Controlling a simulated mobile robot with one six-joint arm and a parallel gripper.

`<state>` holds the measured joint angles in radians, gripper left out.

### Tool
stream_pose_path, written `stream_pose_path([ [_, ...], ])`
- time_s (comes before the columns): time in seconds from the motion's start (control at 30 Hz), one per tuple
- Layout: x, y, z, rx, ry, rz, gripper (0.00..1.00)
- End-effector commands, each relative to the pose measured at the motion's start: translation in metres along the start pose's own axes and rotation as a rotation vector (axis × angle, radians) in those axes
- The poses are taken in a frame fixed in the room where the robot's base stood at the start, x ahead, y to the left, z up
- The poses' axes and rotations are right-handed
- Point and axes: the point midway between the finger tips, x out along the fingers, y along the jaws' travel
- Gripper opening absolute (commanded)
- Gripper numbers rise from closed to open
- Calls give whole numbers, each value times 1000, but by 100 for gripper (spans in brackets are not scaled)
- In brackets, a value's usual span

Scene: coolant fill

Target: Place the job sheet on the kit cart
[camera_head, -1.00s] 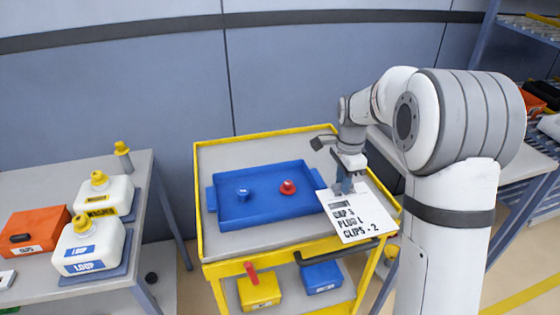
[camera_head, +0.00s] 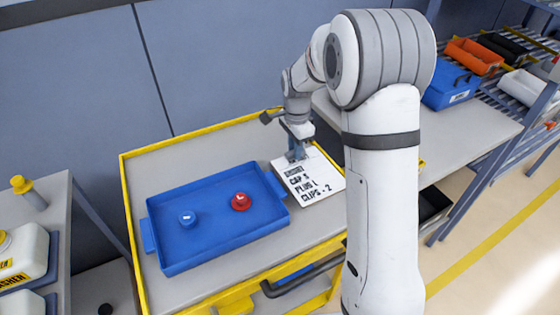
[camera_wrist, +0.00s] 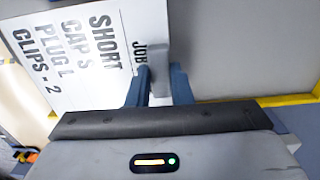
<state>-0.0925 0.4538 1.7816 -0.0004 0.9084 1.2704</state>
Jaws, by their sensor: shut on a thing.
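The job sheet (camera_head: 311,184) is a white card with black print listing caps, plug and clips. In the head view it is at the right part of the top of the yellow-edged kit cart (camera_head: 165,165), right of the blue tray. My gripper (camera_head: 296,155) is shut on the sheet's far edge. The wrist view shows the sheet (camera_wrist: 90,50) between my blue fingers (camera_wrist: 158,85). I cannot tell whether the sheet touches the cart top or hovers just above it.
A black handle (camera_head: 305,277) runs along the cart's front. A bench with a blue bin (camera_head: 450,88) is at right. Yellow-capped jugs stand on the left table (camera_head: 60,210).

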Motion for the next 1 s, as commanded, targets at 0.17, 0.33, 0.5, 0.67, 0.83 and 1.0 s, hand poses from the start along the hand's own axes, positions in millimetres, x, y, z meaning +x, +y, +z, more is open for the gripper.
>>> stream_pose_path([
  [0.17,14,-1,0,-1,0,0,0],
  [0.33,37,0,0,-1,-1,3,0],
  [0.5,49,-1,0,-1,0,-1,0],
  [0.67,48,-1,0,0,1,-2,0],
  [0.83,51,-1,0,0,0,-2,23],
  [1.0,51,-1,0,0,0,-1,37],
])
